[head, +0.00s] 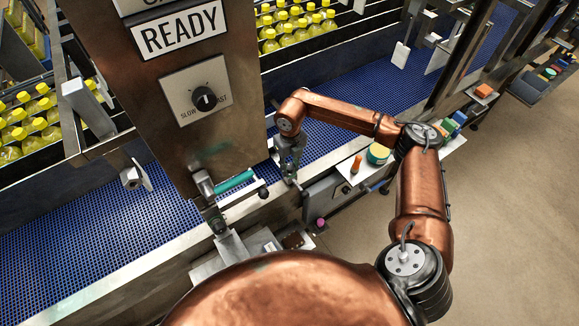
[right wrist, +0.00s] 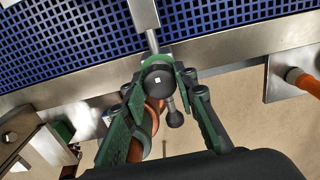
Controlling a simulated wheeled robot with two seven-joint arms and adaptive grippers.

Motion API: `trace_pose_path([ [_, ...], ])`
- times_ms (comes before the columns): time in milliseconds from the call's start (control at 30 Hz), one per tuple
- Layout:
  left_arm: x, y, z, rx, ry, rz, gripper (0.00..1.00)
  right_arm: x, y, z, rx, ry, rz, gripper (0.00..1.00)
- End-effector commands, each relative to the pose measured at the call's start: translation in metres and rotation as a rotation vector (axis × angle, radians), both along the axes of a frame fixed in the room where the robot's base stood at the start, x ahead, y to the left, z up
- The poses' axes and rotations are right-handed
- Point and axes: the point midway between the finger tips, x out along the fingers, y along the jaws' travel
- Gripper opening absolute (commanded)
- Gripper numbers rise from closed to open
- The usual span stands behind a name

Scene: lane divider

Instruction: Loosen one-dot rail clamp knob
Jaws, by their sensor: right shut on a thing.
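The one-dot rail clamp knob (right wrist: 158,82) is a dark round knob with a single white mark on its face, in the middle of the right wrist view. A short lever with a ball end (right wrist: 174,117) points down from it. A metal rod (right wrist: 150,40) runs from it over the belt. My right gripper (right wrist: 160,76) has its green fingers shut around the knob, one on each side. In the head view my right gripper (head: 289,172) is at the conveyor's near edge, where the knob is mostly hidden. My left gripper is out of view.
A steel panel with a speed dial (head: 204,98) stands left of my right gripper. A teal handle (head: 234,181) is close below it. The blue belt (head: 355,90) runs behind. An orange-handled tool (head: 356,164) and a round tub (head: 378,153) sit on a side shelf at right.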

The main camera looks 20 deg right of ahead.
Motion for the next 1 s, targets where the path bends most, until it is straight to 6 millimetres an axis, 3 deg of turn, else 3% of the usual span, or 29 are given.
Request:
trace_pose_path([
  [200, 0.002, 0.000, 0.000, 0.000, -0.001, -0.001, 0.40, 0.000, 0.000, 0.000, 0.000, -0.001, 0.000, 0.02],
  [567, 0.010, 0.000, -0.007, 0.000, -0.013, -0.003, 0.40, 0.001, 0.000, -0.002, -0.001, -0.003, 0.059, 0.02],
  [1000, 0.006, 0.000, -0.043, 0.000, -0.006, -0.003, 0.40, 0.002, 0.000, -0.004, 0.000, -0.004, 0.405, 0.02],
])
